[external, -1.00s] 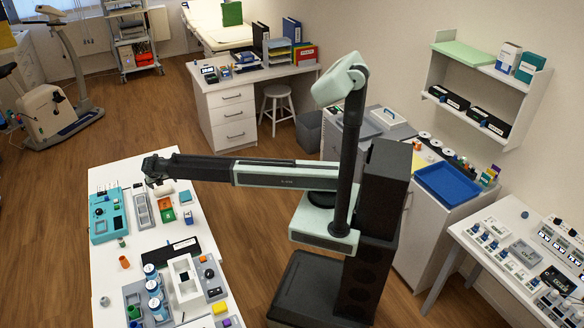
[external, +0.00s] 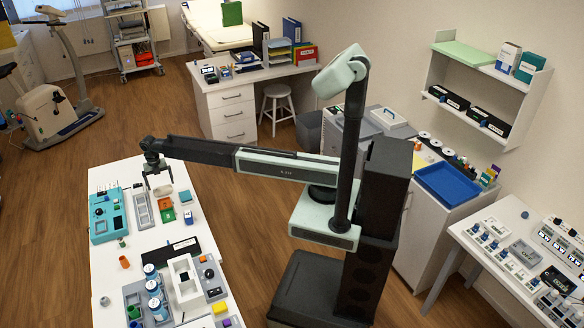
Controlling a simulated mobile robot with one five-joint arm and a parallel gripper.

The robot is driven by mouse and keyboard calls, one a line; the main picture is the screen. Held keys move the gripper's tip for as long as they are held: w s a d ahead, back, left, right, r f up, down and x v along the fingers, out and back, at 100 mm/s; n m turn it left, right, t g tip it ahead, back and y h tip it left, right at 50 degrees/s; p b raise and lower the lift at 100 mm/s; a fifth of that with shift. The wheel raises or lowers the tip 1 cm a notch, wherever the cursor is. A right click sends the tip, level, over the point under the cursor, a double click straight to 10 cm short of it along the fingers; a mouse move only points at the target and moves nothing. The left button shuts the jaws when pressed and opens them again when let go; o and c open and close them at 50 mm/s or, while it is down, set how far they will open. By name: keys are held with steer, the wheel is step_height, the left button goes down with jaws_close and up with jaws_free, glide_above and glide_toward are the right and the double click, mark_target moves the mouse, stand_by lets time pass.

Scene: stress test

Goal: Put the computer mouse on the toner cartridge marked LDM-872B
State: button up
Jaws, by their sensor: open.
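My gripper (external: 159,184) is open and points down over the far part of the white table, with its fingers apart and nothing seen between them. A small pale rounded object (external: 164,191), possibly the computer mouse, lies just below it; I cannot tell for sure. A long black cartridge-like thing with a white label (external: 184,245) lies across the middle of the same table. Two more black labelled cartridges, a left one (external: 448,97) and a right one (external: 487,122), lie on the lower wall shelf. Their labels are too small to read, so I cannot tell which is LDM-872B.
A teal device (external: 107,228) stands left of my gripper, with a grey tray (external: 143,211) and orange and green blocks beside it. Blue-and-white bottles (external: 152,287) and a white frame (external: 185,279) stand nearer. A blue tray (external: 447,184) lies on the right cabinet.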

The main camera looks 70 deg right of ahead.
mark_target(162, 188)
step_height(162, 188, down, 5)
steer(key=b, duration=0.3)
steer(key=shift+r+b, duration=0.2)
steer(key=shift+b, duration=0.1)
steer(key=shift+r, duration=0.15)
steer(key=shift+c, duration=0.7)
steer(key=c, duration=1.1)
steer(key=shift+r+p, duration=0.65)
steer(key=shift+p, duration=0.2)
steer(key=r+p, duration=0.2)
steer(key=r, duration=0.1)
steer(key=shift+s+d+p, duration=0.1)
steer(key=shift+s+p, duration=0.25)
steer(key=shift+p, duration=0.05)
steer(key=s, duration=1)
steer(key=s+d+p, duration=0.1)
steer(key=s, duration=0.4)
steer(key=shift+s+r, duration=0.1)
steer(key=shift+r, duration=0.3)
